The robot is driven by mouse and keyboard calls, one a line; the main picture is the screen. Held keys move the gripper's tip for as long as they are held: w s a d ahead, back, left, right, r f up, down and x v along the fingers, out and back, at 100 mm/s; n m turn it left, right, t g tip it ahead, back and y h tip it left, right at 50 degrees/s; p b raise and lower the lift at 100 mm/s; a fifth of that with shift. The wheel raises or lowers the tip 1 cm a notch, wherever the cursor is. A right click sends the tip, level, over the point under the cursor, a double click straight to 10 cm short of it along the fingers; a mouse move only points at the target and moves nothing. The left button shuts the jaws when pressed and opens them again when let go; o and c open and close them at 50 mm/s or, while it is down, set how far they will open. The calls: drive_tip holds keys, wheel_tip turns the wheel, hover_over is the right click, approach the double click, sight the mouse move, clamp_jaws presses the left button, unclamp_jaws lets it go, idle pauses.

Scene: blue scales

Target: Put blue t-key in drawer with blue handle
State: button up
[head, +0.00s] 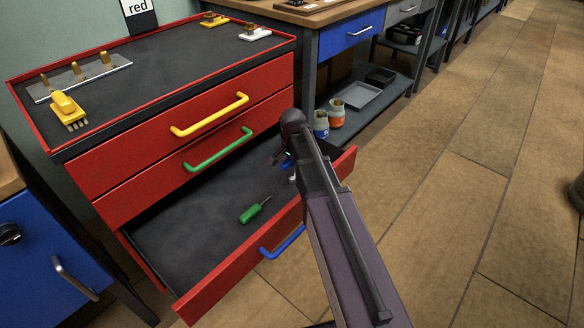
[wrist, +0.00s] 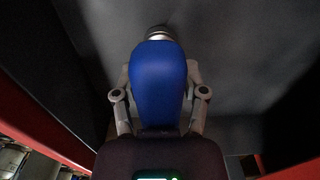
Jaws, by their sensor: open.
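The blue t-key (wrist: 158,82) shows in the wrist view as a rounded blue handle with a grey metal end. My gripper (wrist: 158,68) is open, with one finger on each side of the blue handle. In the head view, my gripper (head: 284,160) is low inside the open bottom drawer (head: 236,268), at its right end, and a small bit of blue shows there. My arm hides most of it. I cannot tell whether the key rests on the drawer floor. The drawer has a blue handle (head: 282,242) on its red front.
A green-handled tool (head: 252,212) lies in the same drawer. Shut drawers with yellow (head: 210,116) and green (head: 218,150) handles are above. A yellow brush-like item (head: 68,110) and a grey rack (head: 80,78) are on the cabinet top. Open floor lies to the right.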

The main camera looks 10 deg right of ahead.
drive_tip(key=shift+r, duration=0.1)
wheel_tip(320, 180, up, 12)
drive_tip(key=p, duration=1.2)
idle(0.7)
drive_tip(key=s+n, duration=0.3)
drive_tip(key=s, duration=0.2)
drive_tip(key=s+n, duration=0.3)
drive_tip(key=s, duration=0.2)
drive_tip(key=s+n, duration=0.3)
drive_tip(key=s, duration=0.2)
drive_tip(key=shift+a, duration=0.1)
drive_tip(key=shift+s+n, duration=0.5)
drive_tip(key=shift+n, duration=0.2)
